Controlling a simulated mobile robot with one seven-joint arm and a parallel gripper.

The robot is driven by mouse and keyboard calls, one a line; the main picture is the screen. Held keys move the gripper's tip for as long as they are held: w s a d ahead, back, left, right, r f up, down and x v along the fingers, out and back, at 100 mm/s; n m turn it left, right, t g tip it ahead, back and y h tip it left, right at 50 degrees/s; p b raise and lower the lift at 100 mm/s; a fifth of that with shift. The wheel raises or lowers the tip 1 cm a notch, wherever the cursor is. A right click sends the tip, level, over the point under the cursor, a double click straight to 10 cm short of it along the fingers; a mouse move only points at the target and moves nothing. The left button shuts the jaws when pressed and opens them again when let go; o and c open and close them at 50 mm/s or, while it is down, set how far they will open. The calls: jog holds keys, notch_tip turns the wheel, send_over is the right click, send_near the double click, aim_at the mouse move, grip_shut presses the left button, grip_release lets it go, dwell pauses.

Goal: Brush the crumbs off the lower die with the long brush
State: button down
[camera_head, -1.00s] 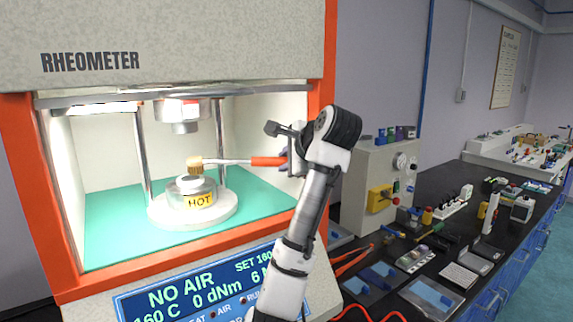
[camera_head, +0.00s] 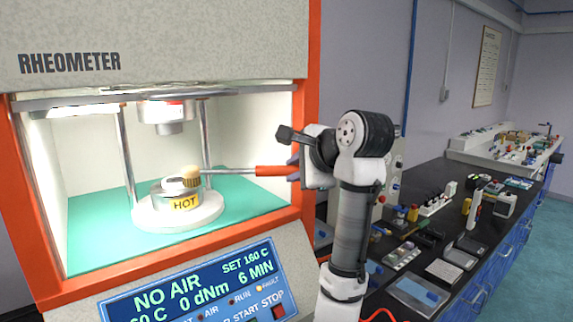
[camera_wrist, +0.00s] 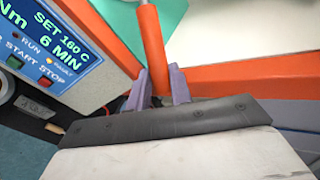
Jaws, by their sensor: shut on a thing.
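The long brush has an orange handle (camera_head: 275,171), a thin metal shaft and a tan bristle head (camera_head: 192,177). My gripper (camera_head: 294,171) is shut on the handle and holds the brush nearly level, reaching in from the right. The lower die (camera_head: 163,198) is a round metal block with a pale top and a yellow HOT label. The bristle head is at the right edge of the die's top; I cannot tell whether it touches. Small dark marks show on the top, too small to identify as crumbs. In the wrist view the handle (camera_wrist: 151,40) stands between my fingers (camera_wrist: 160,88).
The upper die (camera_head: 168,118) hangs above the lower die. Metal posts (camera_head: 128,160) stand at both sides inside the open chamber, framed in orange (camera_head: 311,60). The turquoise chamber floor (camera_head: 100,225) is clear around the white base. A cluttered black bench (camera_head: 440,230) lies to the right.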

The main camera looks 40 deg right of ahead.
jog(key=s, duration=1.1)
jog(key=shift+a, duration=0.15)
dwell(0.4)
